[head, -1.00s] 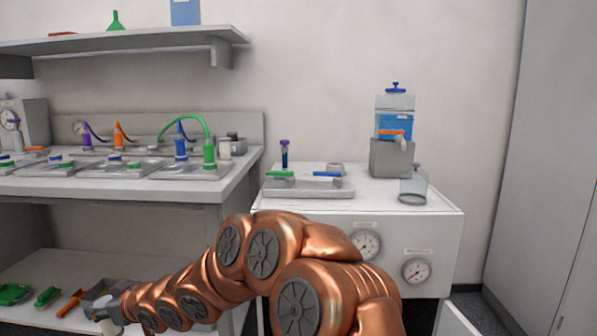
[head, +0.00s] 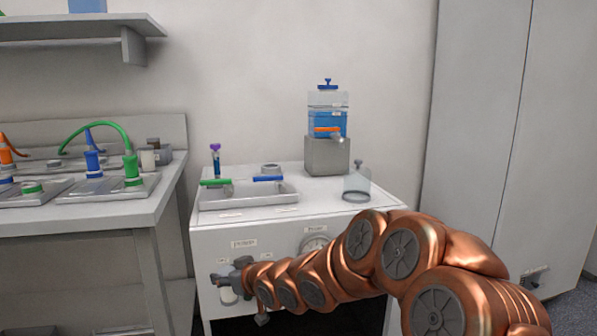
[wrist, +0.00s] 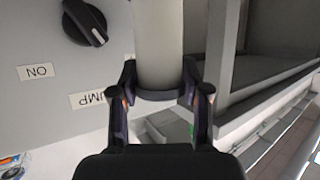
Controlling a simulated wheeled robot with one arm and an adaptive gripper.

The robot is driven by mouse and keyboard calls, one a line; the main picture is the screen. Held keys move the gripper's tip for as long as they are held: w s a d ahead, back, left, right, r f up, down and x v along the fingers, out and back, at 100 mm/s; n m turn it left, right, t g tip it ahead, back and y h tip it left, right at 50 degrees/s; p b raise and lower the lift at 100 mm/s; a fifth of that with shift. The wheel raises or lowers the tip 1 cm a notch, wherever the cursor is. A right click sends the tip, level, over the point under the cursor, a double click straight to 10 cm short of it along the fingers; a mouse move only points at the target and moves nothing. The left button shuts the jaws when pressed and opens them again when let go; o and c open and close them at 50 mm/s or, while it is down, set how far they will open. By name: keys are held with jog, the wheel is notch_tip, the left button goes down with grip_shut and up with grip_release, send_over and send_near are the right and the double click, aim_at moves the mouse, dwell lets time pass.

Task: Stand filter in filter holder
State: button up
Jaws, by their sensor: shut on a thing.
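My gripper (head: 232,278) is low in front of the white cabinet's front panel in the head view. It is shut on a pale cylinder, which looks like the filter (head: 228,295). In the wrist view the filter (wrist: 160,40) is a plain light grey cylinder between the two fingers of my gripper (wrist: 158,95), and its far end runs out of the picture. I cannot identify the filter holder for sure; a small grey round fitting (head: 270,169) stands on the cabinet top behind the tray.
The white cabinet (head: 300,222) carries a grey tray (head: 247,200), a blue-filled tank (head: 328,122) on a grey block (head: 327,155), and a clear jar (head: 356,185). A workbench (head: 90,215) stands to the left. A dark knob (wrist: 85,22) is close to my gripper.

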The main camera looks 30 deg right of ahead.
notch_tip(320, 180, up, 29)
jog(key=p, duration=2.8)
jog(key=s+d+m+h, duration=0.1)
jog(key=s+d, duration=0.1)
jog(key=d, duration=0.7)
jog(key=s+d+m+h, duration=0.1)
jog(key=s+d, duration=0.1)
jog(key=d, duration=0.7)
jog(key=s+d+f+m+h, duration=0.1)
jog(key=s+d+f+h, duration=0.1)
jog(key=s+d+f, duration=0.4)
jog(key=s+d, duration=0.5)
jog(key=s, duration=0.1)
jog(key=shift+s+d+t, duration=0.2)
jog(key=shift+s+t, duration=0.05)
jog(key=shift+t, duration=0.15)
